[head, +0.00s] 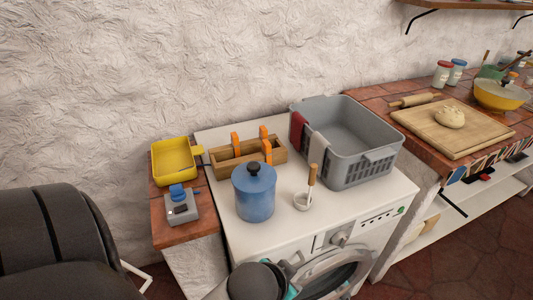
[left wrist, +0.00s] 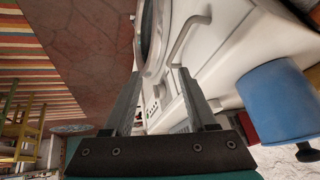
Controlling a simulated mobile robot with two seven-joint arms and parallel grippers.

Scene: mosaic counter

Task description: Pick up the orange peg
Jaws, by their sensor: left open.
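Three orange pegs stand in a wooden holder (head: 221,162) on top of the white washing machine: one at the left (head: 236,145), one at the back (head: 264,132) and one at the front right (head: 267,152). Their lower parts are hidden by the holder. My left gripper (left wrist: 160,73) is open and empty in the left wrist view, in front of the washing machine. The pegs do not show there. In the head view, my left arm's dark end is low in front of the machine, well below the holder. My right gripper is not in view.
A blue lidded canister (head: 254,195) stands just in front of the holder; it also shows in the left wrist view (left wrist: 278,100). A grey basket (head: 372,170) stands right, a ladle (head: 310,185) between. A yellow tray (head: 173,160) and small grey device (head: 180,210) stand left.

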